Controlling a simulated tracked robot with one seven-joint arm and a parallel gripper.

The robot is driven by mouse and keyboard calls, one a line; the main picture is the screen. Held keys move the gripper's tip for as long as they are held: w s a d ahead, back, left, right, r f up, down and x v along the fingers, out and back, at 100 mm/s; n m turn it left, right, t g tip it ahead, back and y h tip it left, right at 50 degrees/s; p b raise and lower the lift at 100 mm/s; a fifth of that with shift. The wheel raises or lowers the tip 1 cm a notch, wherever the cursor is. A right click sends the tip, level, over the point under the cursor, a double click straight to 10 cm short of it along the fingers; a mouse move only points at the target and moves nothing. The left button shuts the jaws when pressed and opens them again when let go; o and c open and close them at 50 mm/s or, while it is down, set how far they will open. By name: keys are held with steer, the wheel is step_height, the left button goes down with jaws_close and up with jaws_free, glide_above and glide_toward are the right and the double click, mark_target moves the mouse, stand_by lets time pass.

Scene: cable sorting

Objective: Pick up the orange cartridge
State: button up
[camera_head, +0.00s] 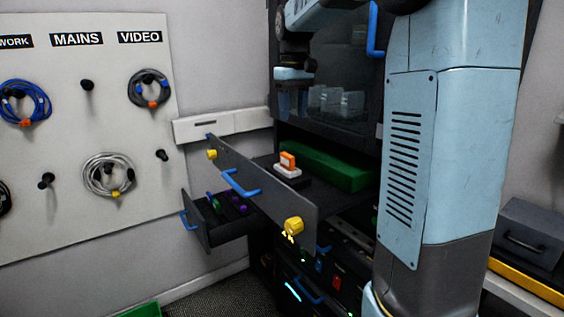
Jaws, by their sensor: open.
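The orange cartridge (288,158) stands upright on a small white base (287,171). The base sits on a dark surface inside the upper pulled-out drawer (262,190), behind its front panel. My gripper (292,104) points down from my arm at the top centre, in front of the dark glass. It is above the cartridge in the picture, with a clear gap between them. It is open and holds nothing visible. Its fingertips are small and dark here.
A long green block (325,165) lies behind and right of the cartridge. The drawer front has yellow knobs (293,226) and a blue handle (240,184). A lower open drawer (213,226) holds small coloured items. A cable board (85,130) hangs at left. My light-blue column blocks the right.

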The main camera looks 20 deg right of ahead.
mark_target(287, 154)
steer(key=f, duration=0.8)
steer(key=shift+w+a+f, duration=0.3)
steer(key=shift+f, duration=0.05)
steer(key=f, duration=0.3)
steer(key=shift+w+a+f, duration=0.15)
steer(key=shift+a+f, duration=0.15)
steer(key=shift+f, duration=0.75)
jaws_close()
